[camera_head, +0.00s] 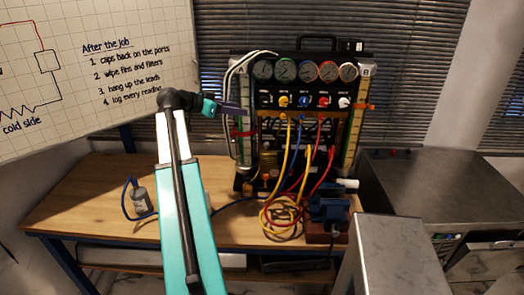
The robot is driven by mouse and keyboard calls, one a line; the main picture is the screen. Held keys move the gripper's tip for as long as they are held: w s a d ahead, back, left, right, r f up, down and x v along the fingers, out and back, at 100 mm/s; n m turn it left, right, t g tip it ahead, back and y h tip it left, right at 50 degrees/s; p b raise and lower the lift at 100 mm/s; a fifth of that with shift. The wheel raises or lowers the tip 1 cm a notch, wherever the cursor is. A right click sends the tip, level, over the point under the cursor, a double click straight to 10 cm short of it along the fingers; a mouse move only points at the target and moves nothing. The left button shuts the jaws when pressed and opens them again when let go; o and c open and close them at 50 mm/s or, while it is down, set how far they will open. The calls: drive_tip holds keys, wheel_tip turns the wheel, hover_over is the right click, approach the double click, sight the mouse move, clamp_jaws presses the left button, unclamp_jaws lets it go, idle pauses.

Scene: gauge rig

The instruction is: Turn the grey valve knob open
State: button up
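The gauge rig (310,50) is a black panel standing on the bench, with a row of round gauges and a row of coloured knobs under them. The rightmost knob (344,102) is pale grey or white and looks like the grey valve knob. A red knob, a blue knob and a yellow knob sit in the same row to its left. My gripper (240,110) is in front of the rig's left side, left of all the knobs and apart from the grey one. Its purple fingers point right and are seen edge-on and small, so their opening is unclear.
Yellow, red and blue hoses (290,165) hang from the rig onto the wooden bench (90,195). A whiteboard (60,60) hangs at upper left. Metal cabinets (420,180) stand right.

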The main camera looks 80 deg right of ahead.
drive_tip(key=b, duration=1.3)
approach(263, 151)
wheel_tip(263, 151, up, 5)
drive_tip(key=w+a, duration=0.2)
drive_tip(key=shift+w+a, duration=0.25)
drive_tip(key=shift+s+d, duration=0.1)
drive_tip(key=p+x, duration=0.2)
drive_tip(key=x, duration=1.1)
drive_tip(key=shift+s+d+f, duration=0.15)
drive_tip(key=shift+s+d, duration=0.05)
clamp_jaws()
